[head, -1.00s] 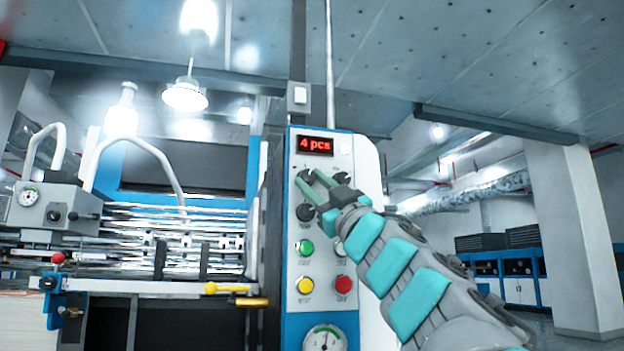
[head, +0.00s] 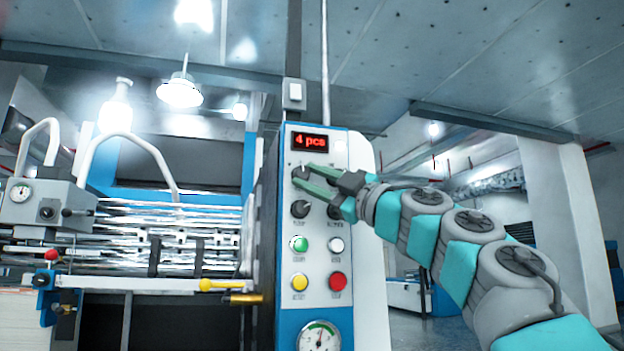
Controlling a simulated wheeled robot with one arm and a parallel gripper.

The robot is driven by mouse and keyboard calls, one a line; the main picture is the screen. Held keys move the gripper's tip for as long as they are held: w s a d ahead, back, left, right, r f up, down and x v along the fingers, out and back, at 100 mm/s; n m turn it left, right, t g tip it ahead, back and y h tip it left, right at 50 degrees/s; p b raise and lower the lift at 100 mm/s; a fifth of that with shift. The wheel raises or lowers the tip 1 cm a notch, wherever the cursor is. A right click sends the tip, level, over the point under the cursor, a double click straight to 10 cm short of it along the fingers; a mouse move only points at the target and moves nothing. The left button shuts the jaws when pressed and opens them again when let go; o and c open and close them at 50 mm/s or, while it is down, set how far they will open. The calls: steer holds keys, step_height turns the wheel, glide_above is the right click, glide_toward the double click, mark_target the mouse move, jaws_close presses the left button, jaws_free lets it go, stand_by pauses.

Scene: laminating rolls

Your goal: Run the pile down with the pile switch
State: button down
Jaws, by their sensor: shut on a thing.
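The control panel (head: 319,229) stands upright in the head view, with a red display (head: 310,142) reading "4 pcs". My gripper (head: 300,175) reaches in from the right and is shut on the upper left dark knob (head: 303,171), one green finger above it and one below. The knob is partly covered by the fingers. A lower left knob (head: 300,208) sits just under them, and a lower right knob (head: 334,212) is partly hidden by my gripper. The knob labels are too small to read, so I cannot tell by label which is the pile switch.
Green (head: 300,244), white (head: 336,244), yellow (head: 299,282) and red (head: 337,281) buttons lie below the knobs, above a round gauge (head: 319,338). The machine's rollers (head: 170,225) are on the left. A paper stack (head: 18,318) shows at lower left.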

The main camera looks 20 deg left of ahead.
steer(key=shift+n+g, duration=0.3)
steer(key=shift+n, duration=0.1)
stand_by(0.5)
steer(key=c, duration=0.5)
jaws_free()
steer(key=shift+c, duration=0.2)
steer(key=shift+d, duration=0.1)
steer(key=b+v, duration=0.3)
steer(key=v, duration=0.4)
steer(key=shift+d, duration=0.25)
steer(key=shift+s+f, duration=0.1)
steer(key=shift+s, duration=0.1)
